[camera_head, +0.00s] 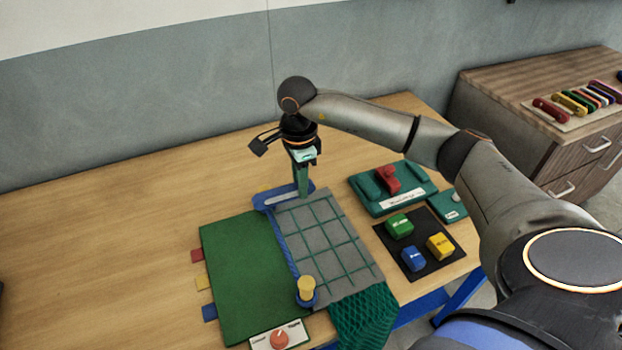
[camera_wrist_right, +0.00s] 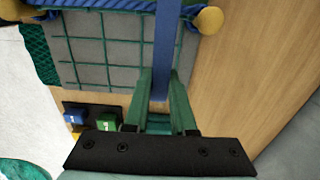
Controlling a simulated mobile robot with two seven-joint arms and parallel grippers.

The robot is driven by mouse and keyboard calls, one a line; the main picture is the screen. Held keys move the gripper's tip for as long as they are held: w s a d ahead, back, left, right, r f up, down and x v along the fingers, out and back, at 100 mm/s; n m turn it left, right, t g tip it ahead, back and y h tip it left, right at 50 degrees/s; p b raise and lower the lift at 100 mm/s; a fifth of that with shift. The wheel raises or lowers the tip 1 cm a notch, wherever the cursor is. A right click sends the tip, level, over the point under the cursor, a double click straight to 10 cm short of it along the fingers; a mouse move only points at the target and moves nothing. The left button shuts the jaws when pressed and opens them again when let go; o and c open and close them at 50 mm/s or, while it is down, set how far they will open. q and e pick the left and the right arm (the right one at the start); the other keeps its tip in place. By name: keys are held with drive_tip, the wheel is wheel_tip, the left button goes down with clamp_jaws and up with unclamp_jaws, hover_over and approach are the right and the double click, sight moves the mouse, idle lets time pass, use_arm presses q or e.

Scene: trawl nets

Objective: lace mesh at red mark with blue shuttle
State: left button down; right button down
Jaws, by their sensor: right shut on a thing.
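My right gripper (camera_head: 303,190) reaches down with green fingers at the far edge of the mesh panel. It is shut on the blue shuttle (camera_head: 270,200), a flat blue bar with a pale slot. In the right wrist view the blue shuttle (camera_wrist_right: 164,40) runs between the fingers (camera_wrist_right: 165,110). The mesh (camera_head: 335,245) is a green grid over a grey panel, with a blue rope (camera_head: 283,245) along its left edge. A red tab (camera_head: 197,255) sticks out from the green mat (camera_head: 240,270); I cannot tell whether it is the red mark. My left gripper is not in view.
A yellow peg (camera_head: 306,287) stands at the rope's near end. Right of the mesh are a teal tray (camera_head: 365,203) with a red piece and a black mat (camera_head: 425,227) with coloured blocks. A dial card (camera_head: 260,343) lies in front. The table's left side is clear.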

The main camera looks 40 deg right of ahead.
sight(272, 192)
drive_tip(key=shift+w+a, duration=0.25)
drive_tip(key=shift+a, duration=0.75)
drive_tip(key=shift+w+a, duration=0.25)
drive_tip(key=shift+a, duration=0.8)
drive_tip(key=shift+w+a, duration=0.25)
drive_tip(key=shift+a, duration=0.75)
drive_tip(key=shift+w+a+b, duration=0.2)
drive_tip(key=shift+w+a, duration=0.05)
drive_tip(key=shift+a, duration=0.7)
drive_tip(key=shift+w+a+b, duration=0.15)
drive_tip(key=shift+w+a, duration=0.05)
drive_tip(key=shift+a, duration=0.8)
drive_tip(key=shift+w+a+b, duration=0.2)
drive_tip(key=shift+w+a, duration=0.05)
drive_tip(key=shift+a, duration=0.7)
drive_tip(key=shift+s+d, duration=0.1)
